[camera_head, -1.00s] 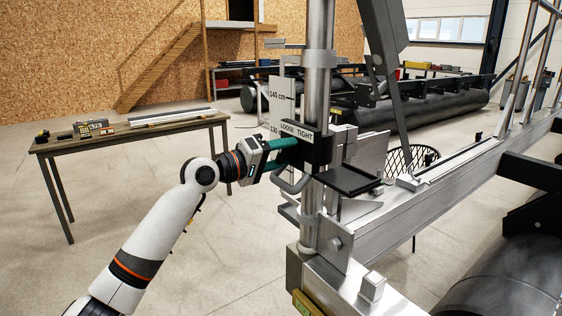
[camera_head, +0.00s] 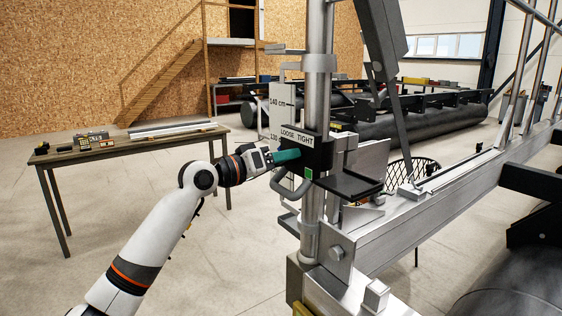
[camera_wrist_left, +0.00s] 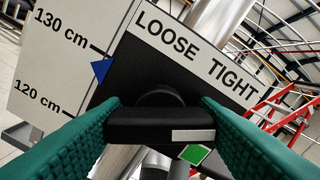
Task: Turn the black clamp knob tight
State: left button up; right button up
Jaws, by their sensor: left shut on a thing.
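The black clamp knob (camera_wrist_left: 160,125) sits on a black clamp block (camera_head: 318,152) around a steel post. The knob is a wide bar with a white mark near its right end in the left wrist view. A label (camera_head: 297,137) above it reads LOOSE on the left and TIGHT on the right. A green patch (camera_wrist_left: 195,154) shows just below the knob. My left gripper (camera_head: 291,156) reaches the block from the left, its green padded fingers shut on the knob, one at each end of the bar. In the head view the fingers hide the knob. My right gripper is out of view.
A bent metal handle (camera_head: 291,190) hangs below the clamp. A black tray (camera_head: 350,184) juts out right. A wooden table (camera_head: 140,142) stands left; floor between is clear.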

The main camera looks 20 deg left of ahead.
pick_arm(q)
jog(key=shift+r, duration=0.15)
jog(key=o, duration=1)
jog(key=b+v, duration=0.3)
jog(key=v, duration=0.9)
jog(key=shift+b, duration=0.35)
